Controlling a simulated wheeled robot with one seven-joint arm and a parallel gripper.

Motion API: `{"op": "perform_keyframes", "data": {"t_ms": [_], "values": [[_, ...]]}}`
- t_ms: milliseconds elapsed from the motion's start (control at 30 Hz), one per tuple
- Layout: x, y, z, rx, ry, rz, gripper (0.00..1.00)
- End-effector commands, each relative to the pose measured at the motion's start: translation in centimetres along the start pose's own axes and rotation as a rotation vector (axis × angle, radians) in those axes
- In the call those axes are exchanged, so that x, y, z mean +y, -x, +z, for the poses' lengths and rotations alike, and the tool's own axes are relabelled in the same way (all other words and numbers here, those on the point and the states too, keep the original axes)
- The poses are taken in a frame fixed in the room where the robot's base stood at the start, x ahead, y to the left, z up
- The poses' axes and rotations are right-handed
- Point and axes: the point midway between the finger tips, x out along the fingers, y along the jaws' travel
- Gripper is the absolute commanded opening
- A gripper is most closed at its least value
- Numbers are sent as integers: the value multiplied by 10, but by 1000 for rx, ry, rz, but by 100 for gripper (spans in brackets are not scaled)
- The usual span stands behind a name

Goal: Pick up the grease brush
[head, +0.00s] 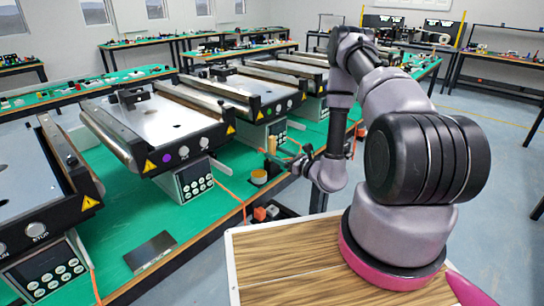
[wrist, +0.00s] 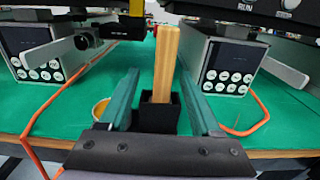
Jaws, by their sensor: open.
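The grease brush shows as an upright wooden handle (wrist: 166,55) standing in a small black square holder (wrist: 158,112) on the green bench in the wrist view. Its lower end is hidden inside the holder. The handle also shows small in the head view (head: 272,144). My gripper (wrist: 159,78) is open, with one green finger on the left and one on the right of the handle in the wrist view. I see gaps between handle and fingers, and nothing is held. In the head view my gripper (head: 285,156) is at the bench's right edge, close to the handle.
A small dish of amber stuff (wrist: 101,106) sits left of the holder. Control boxes (wrist: 34,55) (wrist: 230,68) stand on both sides under the mini conveyors (head: 160,130). Orange cables run over the green bench (head: 215,205). A flat dark plate (head: 150,250) lies near the front edge.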

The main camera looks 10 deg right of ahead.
Motion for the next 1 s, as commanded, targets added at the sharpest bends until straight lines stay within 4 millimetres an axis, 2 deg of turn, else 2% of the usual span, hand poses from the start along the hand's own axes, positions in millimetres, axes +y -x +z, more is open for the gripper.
{"op": "perform_keyframes", "data": {"t_ms": [167,433,733,767,900,933,1000], "values": [[0,-14,0,-2,2,3,65],[-4,-52,-2,-2,1,3,65],[-5,-58,-2,-1,-1,0,65],[-5,-58,-2,-1,-1,1,61],[-5,-58,-2,-1,-1,1,8],[-5,-58,-2,-1,-1,1,0],[-5,-58,-2,-1,-1,1,0]]}}
